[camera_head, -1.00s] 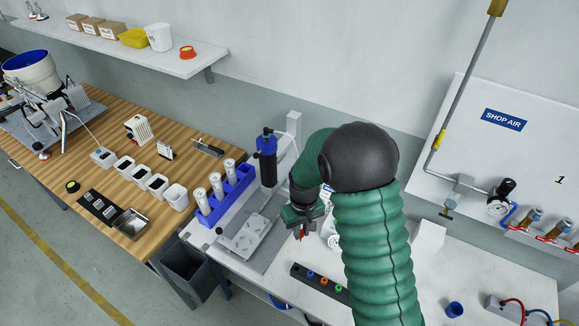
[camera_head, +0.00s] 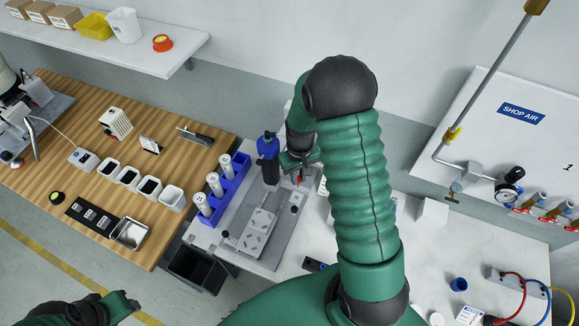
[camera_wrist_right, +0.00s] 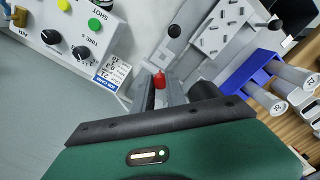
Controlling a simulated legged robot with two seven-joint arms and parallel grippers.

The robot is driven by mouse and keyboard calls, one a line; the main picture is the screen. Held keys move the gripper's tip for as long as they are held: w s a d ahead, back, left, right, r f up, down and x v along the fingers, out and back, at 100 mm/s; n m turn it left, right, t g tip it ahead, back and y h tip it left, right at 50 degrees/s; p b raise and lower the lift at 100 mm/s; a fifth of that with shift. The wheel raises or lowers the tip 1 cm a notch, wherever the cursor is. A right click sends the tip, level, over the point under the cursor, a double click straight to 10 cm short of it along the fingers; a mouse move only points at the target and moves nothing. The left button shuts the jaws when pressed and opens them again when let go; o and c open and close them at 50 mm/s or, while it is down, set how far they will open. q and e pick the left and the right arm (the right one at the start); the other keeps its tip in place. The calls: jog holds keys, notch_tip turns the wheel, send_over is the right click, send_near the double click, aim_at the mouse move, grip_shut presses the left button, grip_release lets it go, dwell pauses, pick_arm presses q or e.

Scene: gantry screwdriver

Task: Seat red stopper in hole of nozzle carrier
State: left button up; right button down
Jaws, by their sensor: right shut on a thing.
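The red stopper (camera_wrist_right: 159,80) is between the fingertips of my right gripper (camera_wrist_right: 160,92) in the right wrist view, its tip pointing away from the palm. In the head view my right gripper (camera_head: 299,170) is beside the blue and black upright cylinder (camera_head: 268,158), with a bit of red below its fingers. It is shut on the stopper, above the bench. I cannot tell for sure which part is the nozzle carrier, and its hole is not clear. My left gripper (camera_head: 122,304) shows at the lower left, away from the bench; its jaws are unclear.
A light fixture plate (camera_head: 258,228) lies on the grey base left of my right arm. A blue rack (camera_head: 236,178) holds white cartridges. In the wrist view a control box (camera_wrist_right: 75,35) with knobs and a black ball knob (camera_wrist_right: 174,31) are near the gripper. My arm hides some bench.

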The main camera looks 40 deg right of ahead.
jog(key=shift+s+f, duration=0.15)
jog(key=shift+s, duration=0.1)
jog(key=f+b, duration=0.2)
jog(key=a+f+b, duration=0.1)
jog(key=f+b, duration=0.1)
jog(key=shift+a+f, duration=0.15)
jog(key=shift+f, duration=0.05)
jog(key=shift+r, duration=0.1)
pick_arm(q)
jog(key=f, duration=0.1)
jog(key=a+f, duration=0.1)
jog(key=s+f, duration=0.1)
jog(key=shift+s+a+f, duration=0.1)
jog(key=shift+a+f, duration=0.05)
jog(key=shift+f, duration=0.2)
pick_arm(e)
jog(key=shift+s+a, duration=0.2)
dwell(0.4)
